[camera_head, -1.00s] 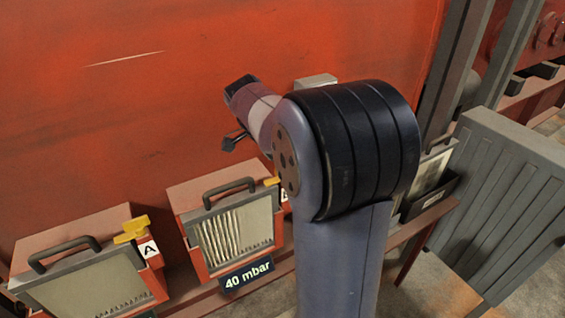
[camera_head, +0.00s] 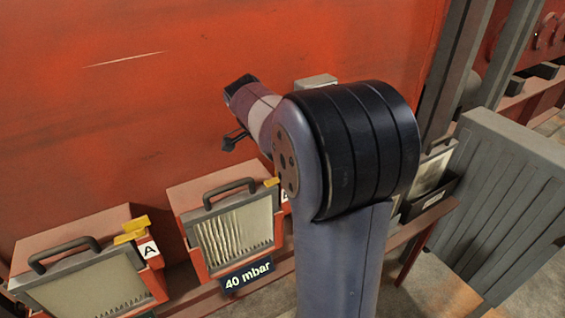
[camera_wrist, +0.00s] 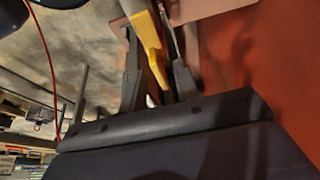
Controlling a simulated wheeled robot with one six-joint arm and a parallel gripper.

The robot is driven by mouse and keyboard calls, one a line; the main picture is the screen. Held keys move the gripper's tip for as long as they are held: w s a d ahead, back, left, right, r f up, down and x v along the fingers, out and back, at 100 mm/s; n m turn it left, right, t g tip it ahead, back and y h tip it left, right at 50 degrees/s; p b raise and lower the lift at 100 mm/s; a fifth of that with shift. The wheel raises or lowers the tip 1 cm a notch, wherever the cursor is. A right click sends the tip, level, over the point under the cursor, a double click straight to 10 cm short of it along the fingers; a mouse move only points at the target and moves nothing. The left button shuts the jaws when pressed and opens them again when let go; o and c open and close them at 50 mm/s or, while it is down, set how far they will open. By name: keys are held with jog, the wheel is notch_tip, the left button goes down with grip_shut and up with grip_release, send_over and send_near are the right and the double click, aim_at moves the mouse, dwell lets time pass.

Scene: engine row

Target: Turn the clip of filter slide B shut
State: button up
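Filter slide B is the middle unit (camera_head: 190,192), with a dark handle, a pleated filter behind its window and a "40 mbar" plate. Its yellow clip (camera_head: 271,182) shows only as a small piece at the upper right corner; my arm hides the rest and most of the B label. In the wrist view the yellow clip (camera_wrist: 147,38) runs down between the two grey fingers of my gripper (camera_wrist: 163,75). The fingers lie close along both sides of it and look shut on it.
Filter slide A (camera_head: 75,245), with its own yellow clip (camera_head: 132,230), stands to the left. A red wall (camera_head: 130,110) rises close behind. A grey ribbed panel (camera_head: 500,205) and dark uprights (camera_head: 455,70) stand at the right.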

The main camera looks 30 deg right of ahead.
aim_at(268, 182)
jog(key=v, duration=1)
jog(key=shift+a+r, duration=0.2)
jog(key=shift+r, duration=0.1)
jog(key=x, duration=1.1)
jog(key=shift+r, duration=0.1)
